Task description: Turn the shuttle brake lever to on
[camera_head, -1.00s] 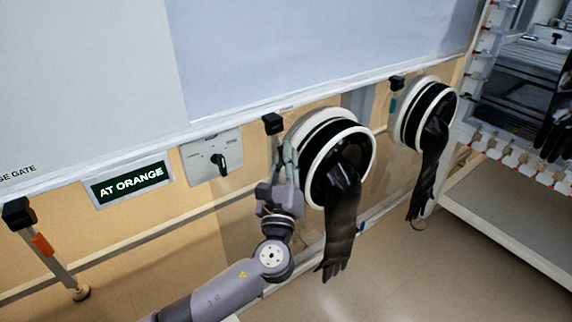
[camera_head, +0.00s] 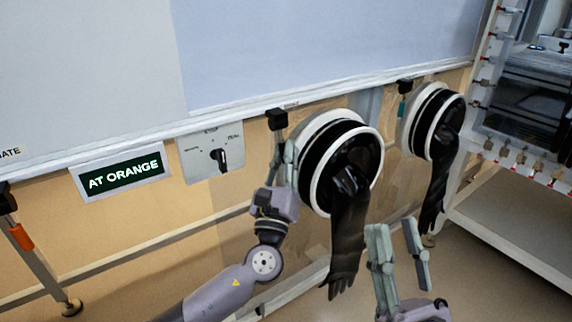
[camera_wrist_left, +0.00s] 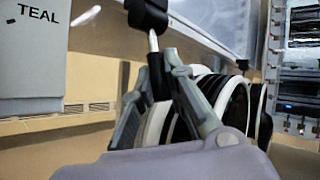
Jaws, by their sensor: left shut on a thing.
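A lever hangs below the cabinet's edge from a black block (camera_head: 277,119), left of the near glove port. In the left wrist view its pale rod (camera_wrist_left: 153,42) runs down into a black grip (camera_wrist_left: 157,76). My left gripper (camera_head: 287,158) is shut on this grip; its fingers (camera_wrist_left: 155,95) lie on either side of it. The lever's lower end is hidden, and its small label is unreadable. My right gripper (camera_head: 398,240) is in the lower right of the head view, empty, with its fingers apart.
A near glove port (camera_head: 372,142) with a hanging black glove is close beside my left gripper; another port (camera_head: 408,125) is further right. A grey plate with a black knob (camera_head: 218,158) and an AT ORANGE display (camera_head: 122,177) are to the left. An orange-banded lever (camera_head: 20,237) stands far left.

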